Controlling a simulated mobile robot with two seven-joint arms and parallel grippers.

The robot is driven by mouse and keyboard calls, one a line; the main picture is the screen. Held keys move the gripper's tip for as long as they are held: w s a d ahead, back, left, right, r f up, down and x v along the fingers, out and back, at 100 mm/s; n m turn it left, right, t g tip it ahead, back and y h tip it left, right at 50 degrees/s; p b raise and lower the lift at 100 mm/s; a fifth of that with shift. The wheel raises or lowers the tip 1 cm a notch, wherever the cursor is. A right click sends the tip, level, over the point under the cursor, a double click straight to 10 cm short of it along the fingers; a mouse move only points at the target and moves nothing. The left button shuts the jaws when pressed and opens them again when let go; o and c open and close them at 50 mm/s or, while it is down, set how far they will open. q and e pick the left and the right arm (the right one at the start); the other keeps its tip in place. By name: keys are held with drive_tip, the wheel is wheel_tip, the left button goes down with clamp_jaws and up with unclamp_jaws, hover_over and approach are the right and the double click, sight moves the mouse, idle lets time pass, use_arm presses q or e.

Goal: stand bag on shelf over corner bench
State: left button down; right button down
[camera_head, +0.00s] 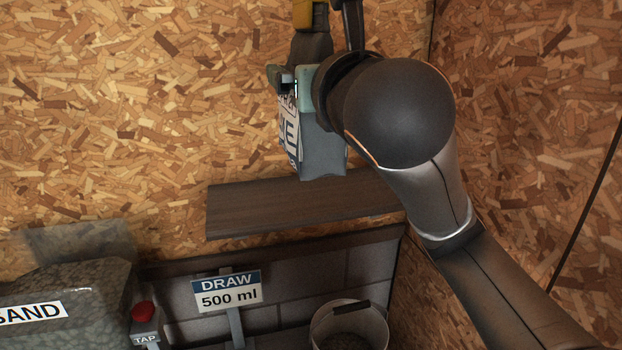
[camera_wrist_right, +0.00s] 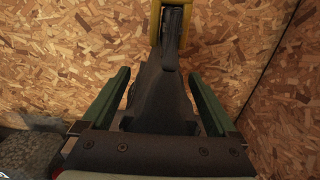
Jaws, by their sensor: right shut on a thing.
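The bag (camera_head: 322,150) is grey, with a white label with dark lettering on its left face. It is held about upright in my right gripper (camera_head: 296,82), which is shut on its upper part. The dark wooden shelf (camera_head: 270,210) is on the back wall, and its visible top is bare. The bag's lower end overlaps the shelf's back edge in the head view; I cannot tell whether they touch. In the right wrist view, the green fingers of the right gripper (camera_wrist_right: 160,78) flank a dark shape, probably the bag's top. My left gripper is not in view.
Below the shelf are a "DRAW 500 ml" sign (camera_head: 227,289), a bucket (camera_head: 347,325) with dark contents and a red tap knob (camera_head: 143,311). A SAND container (camera_head: 75,285) is at lower left. A side wall stands at right.

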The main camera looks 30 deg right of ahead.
drive_tip(key=w+d+f, duration=0.7)
drive_tip(key=w+f, duration=0.4)
drive_tip(key=f, duration=0.1)
drive_tip(key=shift+w+f, duration=0.3)
drive_tip(key=shift+w, duration=0.05)
drive_tip(key=shift+d, duration=0.1)
drive_tip(key=shift+c, duration=0.4)
unclamp_jaws()
drive_tip(key=shift+f, duration=0.3)
drive_tip(key=shift+o, duration=0.4)
drive_tip(key=shift+r, duration=0.1)
